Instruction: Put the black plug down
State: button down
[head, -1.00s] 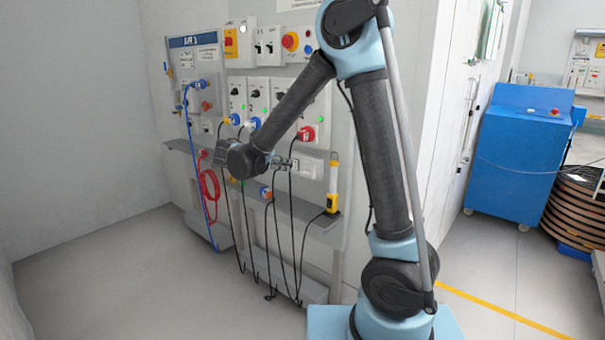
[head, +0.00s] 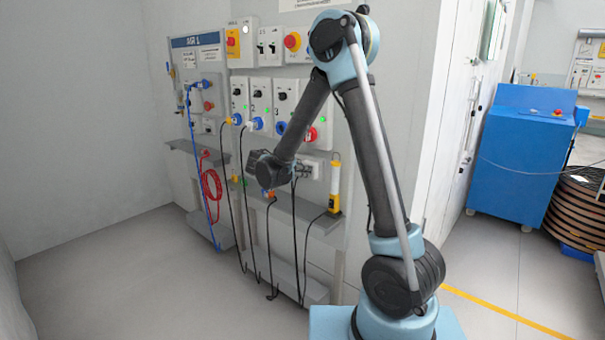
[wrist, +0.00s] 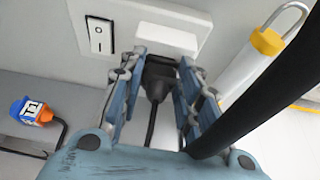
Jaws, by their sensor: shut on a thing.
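My gripper (head: 302,171) is at the end of my arm, low in front of the wall panel and above the grey shelf (head: 318,223). In the wrist view my gripper (wrist: 157,65) is shut on the black plug (wrist: 158,85), with a finger on each side of it. The plug's black cable hangs down between the fingers. The plug's front end is close to a white box (wrist: 166,39) on the wall; I cannot tell whether they touch. In the head view my gripper hides most of the plug.
An orange and blue plug (wrist: 34,110) lies on the shelf to the left. A yellow and white lamp (head: 335,185) stands to the right of my gripper. Several black cables hang in front of the shelf, and a thick dark cable (wrist: 265,85) crosses the wrist view's right side.

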jog(key=c, duration=1.2)
grip_release()
jog(key=shift+f, duration=0.1)
